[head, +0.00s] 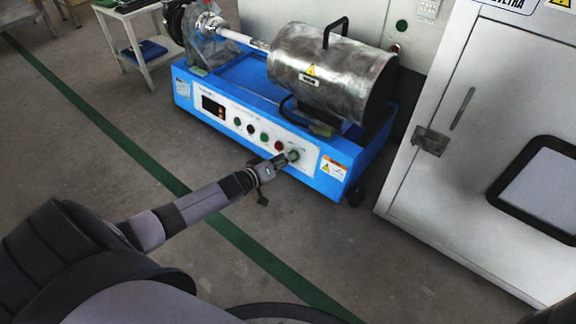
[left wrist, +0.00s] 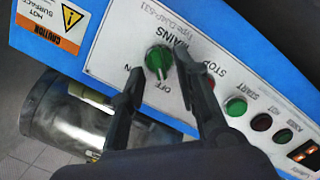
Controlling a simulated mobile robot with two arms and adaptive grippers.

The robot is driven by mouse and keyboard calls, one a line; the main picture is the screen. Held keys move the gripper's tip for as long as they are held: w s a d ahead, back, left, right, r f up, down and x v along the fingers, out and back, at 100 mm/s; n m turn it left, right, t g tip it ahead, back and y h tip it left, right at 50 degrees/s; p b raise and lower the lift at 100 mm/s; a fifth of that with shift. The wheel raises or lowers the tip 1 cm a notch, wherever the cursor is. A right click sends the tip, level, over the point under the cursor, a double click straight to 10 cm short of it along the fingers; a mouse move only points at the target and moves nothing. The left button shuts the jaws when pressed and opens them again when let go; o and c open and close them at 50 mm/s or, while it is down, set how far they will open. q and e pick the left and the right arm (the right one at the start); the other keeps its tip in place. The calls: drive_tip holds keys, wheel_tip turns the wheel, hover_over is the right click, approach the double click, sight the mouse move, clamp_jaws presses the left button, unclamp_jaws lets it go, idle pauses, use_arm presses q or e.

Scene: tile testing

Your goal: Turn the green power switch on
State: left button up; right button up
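The green power switch is a rotary knob (left wrist: 158,62) on the white control panel (head: 240,122) of a blue machine. Its panel is marked MAINS, ON and OFF and appears upside down in the left wrist view. The knob also shows in the head view (head: 293,155) at the panel's right end. My left gripper (head: 281,160) is at the knob; in the left wrist view its two fingers (left wrist: 157,66) are open, one on each side of the knob, with small gaps visible. I cannot tell for sure which mark the knob points to. My right gripper is not in view.
Several round buttons (left wrist: 236,106) and a display (head: 213,106) lie along the same panel. A metal cylinder (head: 330,72) marked hot surface sits on the machine. A white cabinet (head: 480,130) stands close on the right. The floor in front, with a green line (head: 240,237), is clear.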

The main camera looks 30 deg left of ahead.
use_arm(q)
drive_tip(key=shift+b+x, duration=0.35)
drive_tip(key=shift+x, duration=0.6)
clamp_jaws()
